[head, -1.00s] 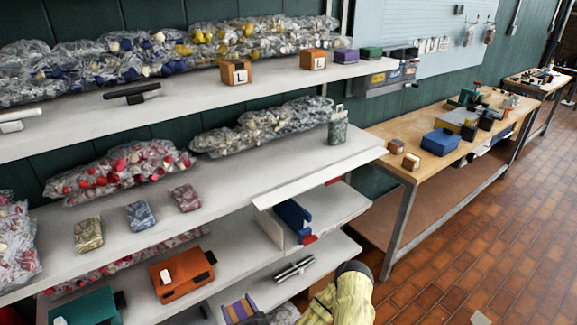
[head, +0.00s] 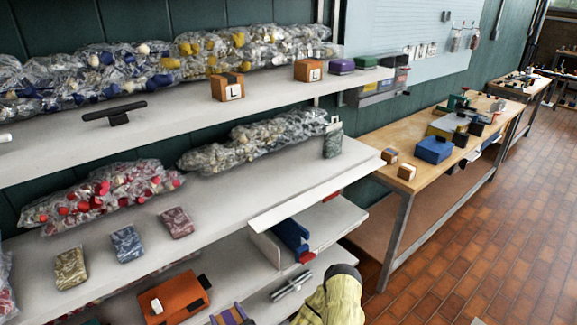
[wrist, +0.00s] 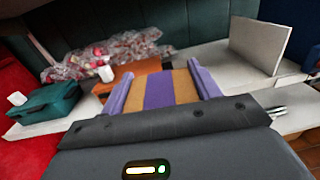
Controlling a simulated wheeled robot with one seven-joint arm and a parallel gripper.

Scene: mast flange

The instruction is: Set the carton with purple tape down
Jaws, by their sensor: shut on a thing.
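The carton with purple tape (wrist: 159,90) is tan with a purple band along its middle. In the wrist view my gripper (wrist: 158,82) is shut on it, with one lavender finger along each side. In the head view only part of the carton (head: 231,314) shows at the bottom edge, in front of the lower shelves. My yellowish arm link stands right of it. The carton's underside is hidden, so I cannot tell whether it touches a shelf.
An orange box (head: 178,298) and a metal rod-like thing (head: 291,285) lie on lower shelves near the carton. An upright white panel (wrist: 260,43) stands ahead to the right. A teal case (wrist: 45,108) lies at left. The middle shelf (head: 225,205) has bare room.

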